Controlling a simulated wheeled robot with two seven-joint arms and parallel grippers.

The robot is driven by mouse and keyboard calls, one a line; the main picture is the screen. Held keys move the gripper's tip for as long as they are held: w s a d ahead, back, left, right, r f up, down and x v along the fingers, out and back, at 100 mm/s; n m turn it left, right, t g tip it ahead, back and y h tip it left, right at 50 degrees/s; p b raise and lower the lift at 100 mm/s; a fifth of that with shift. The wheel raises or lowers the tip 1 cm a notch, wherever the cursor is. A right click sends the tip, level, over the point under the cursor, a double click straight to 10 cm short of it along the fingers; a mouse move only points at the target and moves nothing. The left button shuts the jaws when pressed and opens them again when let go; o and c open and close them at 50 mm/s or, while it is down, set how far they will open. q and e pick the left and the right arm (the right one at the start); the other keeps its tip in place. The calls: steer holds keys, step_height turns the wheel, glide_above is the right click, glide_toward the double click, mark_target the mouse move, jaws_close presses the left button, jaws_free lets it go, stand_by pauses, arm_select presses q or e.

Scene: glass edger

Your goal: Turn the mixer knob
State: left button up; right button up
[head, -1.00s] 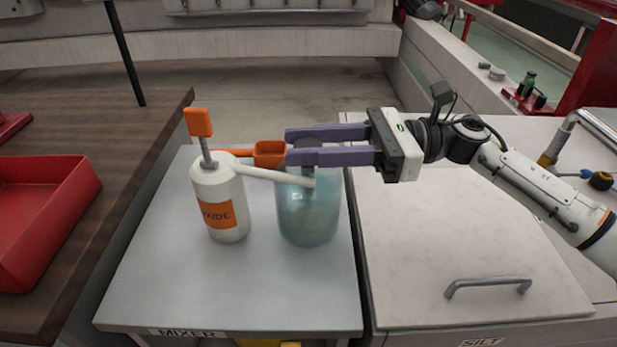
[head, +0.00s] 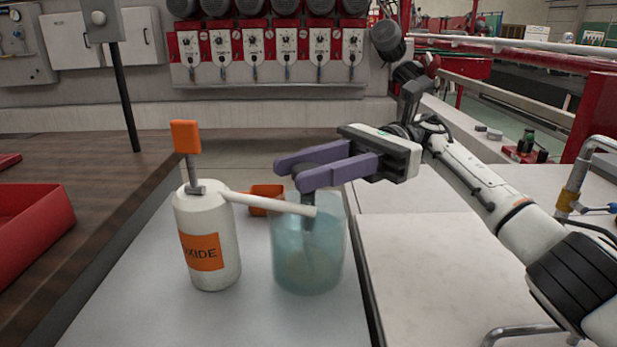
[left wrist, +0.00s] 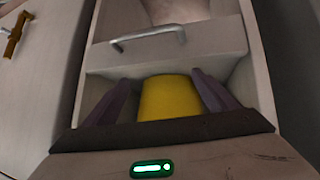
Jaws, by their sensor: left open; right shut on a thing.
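A yellow rounded thing (left wrist: 168,98), which looks like the mixer knob, sits between the spread fingers of my left gripper (left wrist: 163,92). The gripper is open, and I cannot tell whether either finger touches it. My right gripper (head: 306,172) is above the rim of a clear bluish jar (head: 290,262). It is shut on the top of a slender dark grey thing (head: 309,238) that hangs down inside the jar. The knob and left gripper are outside the head view.
A white bottle (head: 208,262) with an orange oxide label stands left of the jar, its spout reaching over it. An orange scoop-like thing (head: 262,195) is behind the jar. A red tray (head: 32,240) is at left. A metal handle (left wrist: 148,38) lies beyond the yellow thing.

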steer(key=shift+r+g, duration=0.1)
steer(key=shift+g, duration=0.2)
stand_by(0.4)
steer(key=o, duration=1)
